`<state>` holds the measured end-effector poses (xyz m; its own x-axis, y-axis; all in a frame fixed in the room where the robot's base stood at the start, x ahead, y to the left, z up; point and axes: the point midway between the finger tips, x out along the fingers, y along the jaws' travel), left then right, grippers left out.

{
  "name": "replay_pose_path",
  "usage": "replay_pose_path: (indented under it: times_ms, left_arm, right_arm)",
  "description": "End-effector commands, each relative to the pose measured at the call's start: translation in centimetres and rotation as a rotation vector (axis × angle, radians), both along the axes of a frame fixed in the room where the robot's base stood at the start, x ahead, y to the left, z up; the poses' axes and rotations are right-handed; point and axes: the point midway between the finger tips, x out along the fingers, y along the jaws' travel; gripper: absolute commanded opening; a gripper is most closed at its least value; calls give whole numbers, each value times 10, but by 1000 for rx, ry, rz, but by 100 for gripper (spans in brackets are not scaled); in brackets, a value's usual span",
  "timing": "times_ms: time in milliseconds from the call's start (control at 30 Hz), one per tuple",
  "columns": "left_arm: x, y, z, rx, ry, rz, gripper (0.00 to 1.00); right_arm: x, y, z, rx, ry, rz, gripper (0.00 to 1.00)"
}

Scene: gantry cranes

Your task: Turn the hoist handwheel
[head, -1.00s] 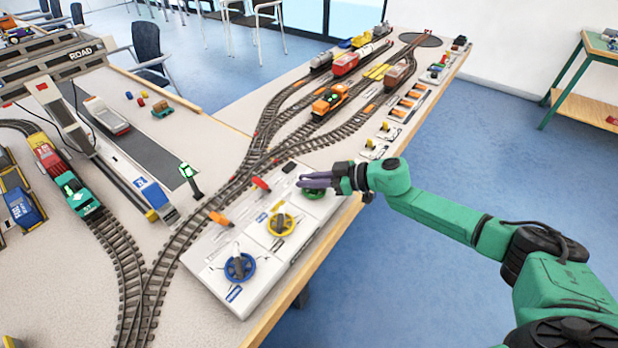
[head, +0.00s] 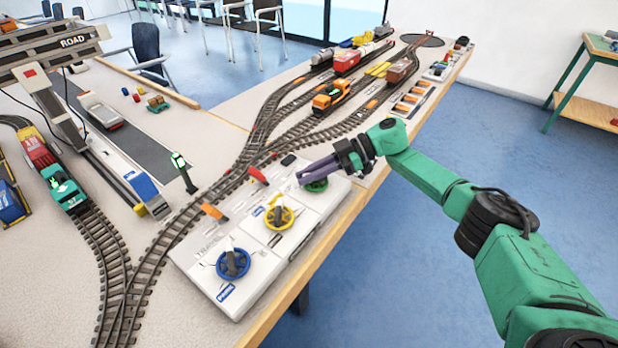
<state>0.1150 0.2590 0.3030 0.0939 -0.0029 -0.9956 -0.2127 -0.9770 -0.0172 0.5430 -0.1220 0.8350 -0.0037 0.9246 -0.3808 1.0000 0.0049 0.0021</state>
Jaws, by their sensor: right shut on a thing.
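A white control panel (head: 250,289) at the table edge carries three handwheels in a row: blue (head: 233,263), yellow (head: 279,217) and green (head: 317,186). The lettering is too small to tell for certain which one is the hoist wheel. My right gripper (head: 306,176) reaches in from the right over the green handwheel. Its purple fingers are shut on that wheel, at its upper part, and hide some of it. A grey gantry crane (head: 45,50) with a ROAD sign stands at the upper left. My left gripper is not in view.
An orange lever (head: 213,211) and a red lever (head: 258,175) stick up beside the wheels. A small signal post (head: 183,170) stands left of the panel. Tracks with a green locomotive (head: 64,187) and an orange one (head: 333,95) cover the table. Open blue floor lies right of the table.

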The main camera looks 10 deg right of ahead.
Motion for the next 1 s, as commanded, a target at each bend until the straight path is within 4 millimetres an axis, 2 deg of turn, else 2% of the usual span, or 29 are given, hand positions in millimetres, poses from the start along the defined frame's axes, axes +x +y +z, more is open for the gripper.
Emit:
replay_pose_path:
  times_ms: [333, 367, 400, 433, 767, 867, 1000]
  left_arm:
    - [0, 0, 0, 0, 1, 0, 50]
    - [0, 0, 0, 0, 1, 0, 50]
    - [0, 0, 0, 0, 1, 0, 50]
    - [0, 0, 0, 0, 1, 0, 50]
    - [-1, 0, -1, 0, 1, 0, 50]
    - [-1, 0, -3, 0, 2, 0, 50]
    - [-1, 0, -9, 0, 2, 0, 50]
  right_arm:
    - [-3, 2, -3, -4, 5, 12, 0]
    - [-3, 2, -3, -4, 5, 12, 26]
    - [-3, 2, -3, -3, 5, 11, 42]
    - [-2, 2, -3, -3, 5, 11, 45]
    - [-1, -1, -1, -2, 2, 5, 45]
    - [0, -11, 3, -3, 0, 3, 45]
    - [1, -37, 12, -3, -1, 1, 45]
